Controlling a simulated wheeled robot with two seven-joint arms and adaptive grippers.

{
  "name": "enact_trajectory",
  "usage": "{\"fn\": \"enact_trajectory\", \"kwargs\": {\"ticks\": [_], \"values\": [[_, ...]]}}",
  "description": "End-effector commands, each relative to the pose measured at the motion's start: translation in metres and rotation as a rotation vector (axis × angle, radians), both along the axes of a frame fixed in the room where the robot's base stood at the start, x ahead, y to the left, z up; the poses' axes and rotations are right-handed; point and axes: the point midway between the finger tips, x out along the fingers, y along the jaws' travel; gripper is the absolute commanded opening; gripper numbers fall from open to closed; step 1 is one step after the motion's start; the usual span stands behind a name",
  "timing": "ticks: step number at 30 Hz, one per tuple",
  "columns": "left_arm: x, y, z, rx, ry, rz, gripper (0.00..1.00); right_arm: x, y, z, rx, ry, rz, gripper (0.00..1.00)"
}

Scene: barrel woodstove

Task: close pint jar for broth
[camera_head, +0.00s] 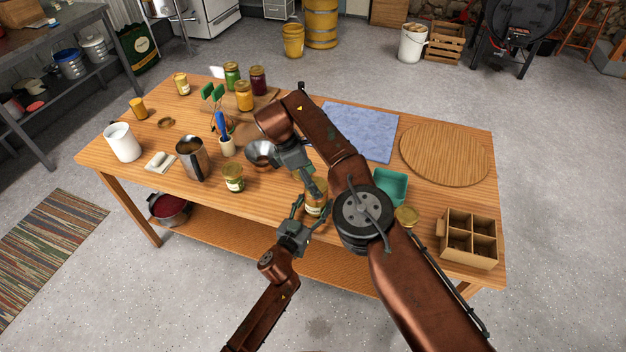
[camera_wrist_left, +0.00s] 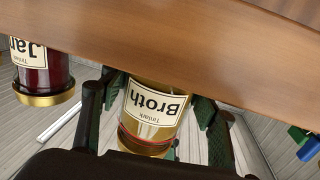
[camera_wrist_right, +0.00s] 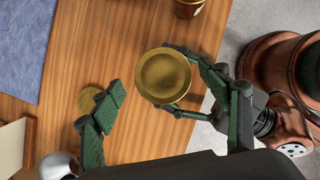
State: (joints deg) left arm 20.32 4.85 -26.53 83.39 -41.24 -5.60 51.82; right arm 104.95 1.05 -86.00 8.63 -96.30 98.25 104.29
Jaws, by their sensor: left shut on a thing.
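The pint jar labelled Broth (camera_wrist_left: 152,105) is between the fingers of my left gripper (camera_wrist_left: 160,125), which is shut on it. In the head view the jar (camera_head: 316,208) is near the table's front edge, partly hidden by my arms. From above it shows a round gold top (camera_wrist_right: 163,75); I cannot tell whether this is a lid or the open mouth. My right gripper (camera_wrist_right: 165,100) is open above the jar, its fingers on either side and apart from it.
A lidded jar (camera_head: 233,178) and a metal bowl (camera_head: 260,152) stand to the left. A teal tray (camera_head: 391,188) and a divided cardboard box (camera_head: 468,240) are to the right. A blue mat (camera_head: 358,130) and a round wooden board (camera_head: 445,154) lie behind.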

Motion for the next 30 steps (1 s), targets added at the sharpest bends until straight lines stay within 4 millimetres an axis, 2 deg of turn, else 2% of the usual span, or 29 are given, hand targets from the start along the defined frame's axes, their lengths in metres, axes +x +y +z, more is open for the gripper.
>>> {"fn": "enact_trajectory", "kwargs": {"ticks": [10, 20, 27, 30], "values": [[0.001, 0.002, 0.000, -0.001, 0.000, 0.004, 0.00, 0.000, 0.000, 0.005, 0.000, 0.001, 0.000, 0.70], [0.001, 0.003, 0.000, 0.000, 0.001, 0.005, 0.00, 0.000, 0.000, 0.043, -0.001, 0.001, -0.002, 0.70], [0.001, 0.003, 0.000, 0.000, 0.001, 0.005, 0.00, -0.001, -0.001, 0.045, -0.002, 0.003, 0.000, 0.70], [0.001, 0.003, 0.000, 0.000, 0.001, 0.005, 0.00, -0.001, -0.001, 0.045, -0.002, 0.003, 0.000, 0.76]]}}
